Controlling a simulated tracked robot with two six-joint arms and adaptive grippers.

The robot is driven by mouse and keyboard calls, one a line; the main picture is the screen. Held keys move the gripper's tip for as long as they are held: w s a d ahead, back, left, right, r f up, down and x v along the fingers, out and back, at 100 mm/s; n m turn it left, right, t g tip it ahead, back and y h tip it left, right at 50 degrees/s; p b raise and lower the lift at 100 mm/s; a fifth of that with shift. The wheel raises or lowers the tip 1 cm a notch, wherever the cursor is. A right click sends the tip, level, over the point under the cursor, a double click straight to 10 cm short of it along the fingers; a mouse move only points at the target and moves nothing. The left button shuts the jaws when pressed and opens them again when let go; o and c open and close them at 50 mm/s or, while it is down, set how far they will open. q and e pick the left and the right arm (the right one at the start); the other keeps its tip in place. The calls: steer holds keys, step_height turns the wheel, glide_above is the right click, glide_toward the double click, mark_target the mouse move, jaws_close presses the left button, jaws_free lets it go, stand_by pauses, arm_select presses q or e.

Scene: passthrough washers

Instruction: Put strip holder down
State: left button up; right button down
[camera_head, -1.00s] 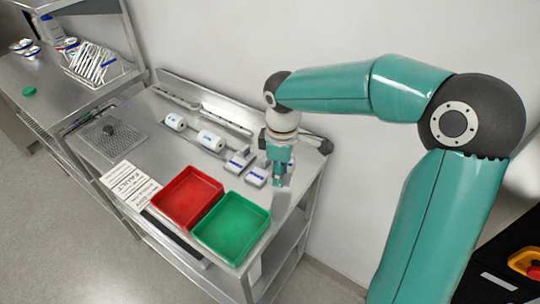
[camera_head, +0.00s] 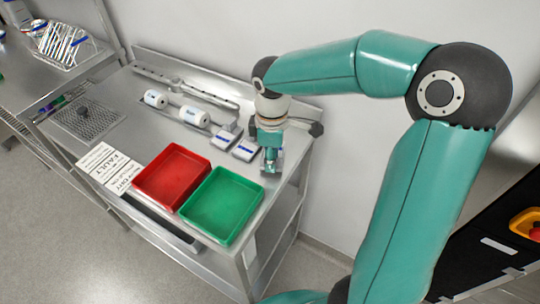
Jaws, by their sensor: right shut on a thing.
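My right gripper (camera_head: 271,168) points down over the right end of the steel table (camera_head: 150,125). It is shut on a small greyish thing, which I take to be the strip holder; it is mostly hidden by the fingers. I cannot tell whether it touches the table top. My left gripper is not in view.
A red tray (camera_head: 171,177) stands left of the green one. White rolls (camera_head: 194,117) lie farther back. A printed sheet (camera_head: 108,167) and a perforated mat (camera_head: 88,118) are at the left. A wire rack (camera_head: 62,45) stands on another bench.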

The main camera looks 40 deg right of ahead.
steer(key=shift+f+b, duration=0.4)
steer(key=shift+f, duration=0.25)
stand_by(0.3)
steer(key=c, duration=0.7)
jaws_free()
steer(key=shift+r, duration=0.1)
step_height(320, 180, up, 12)
steer(key=shift+f, duration=0.15)
